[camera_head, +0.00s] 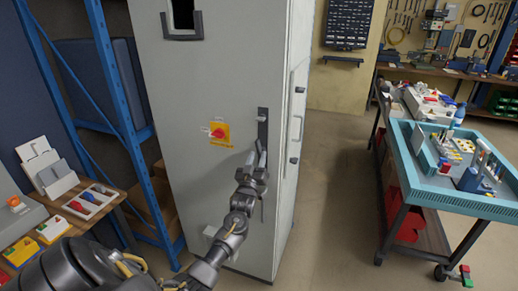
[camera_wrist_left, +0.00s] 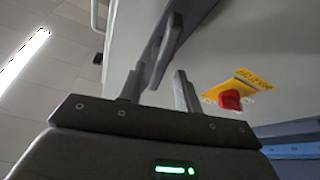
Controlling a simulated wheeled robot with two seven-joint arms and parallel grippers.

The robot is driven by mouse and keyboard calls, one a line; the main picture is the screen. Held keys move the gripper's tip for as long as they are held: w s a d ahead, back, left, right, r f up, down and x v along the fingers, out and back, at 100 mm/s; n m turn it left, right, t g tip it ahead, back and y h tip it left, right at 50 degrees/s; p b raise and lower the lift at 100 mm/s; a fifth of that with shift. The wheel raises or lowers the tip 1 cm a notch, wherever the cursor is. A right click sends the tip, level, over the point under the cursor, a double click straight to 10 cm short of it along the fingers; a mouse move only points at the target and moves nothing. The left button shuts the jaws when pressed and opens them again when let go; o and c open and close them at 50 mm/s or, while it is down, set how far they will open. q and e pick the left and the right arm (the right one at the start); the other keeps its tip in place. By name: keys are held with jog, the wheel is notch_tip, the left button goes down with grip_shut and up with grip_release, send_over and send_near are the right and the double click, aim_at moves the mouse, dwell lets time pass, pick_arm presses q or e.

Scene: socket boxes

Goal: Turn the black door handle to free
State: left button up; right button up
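The black door handle (camera_head: 263,124) is on the front of a tall grey cabinet (camera_head: 215,75), near its right edge. My left gripper (camera_head: 259,158) is at the handle's lower end, reaching up from below. In the left wrist view, the handle's dark lever (camera_wrist_left: 164,50) hangs down towards the gap between the fingers of my left gripper (camera_wrist_left: 160,80). The fingers are apart, with the lever's end nearer the left finger. Whether they touch it is unclear. My right gripper is not in view.
A red switch on a yellow plate (camera_head: 219,133) is left of the handle; it also shows in the left wrist view (camera_wrist_left: 230,99). A blue shelf frame (camera_head: 120,110) stands left of the cabinet. A teal workbench (camera_head: 440,190) is at right, with open floor (camera_head: 325,215) between.

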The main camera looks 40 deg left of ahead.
aim_at(258, 153)
pick_arm(q)
jog(key=shift+p+x, duration=0.3)
jog(key=shift+x, duration=1.35)
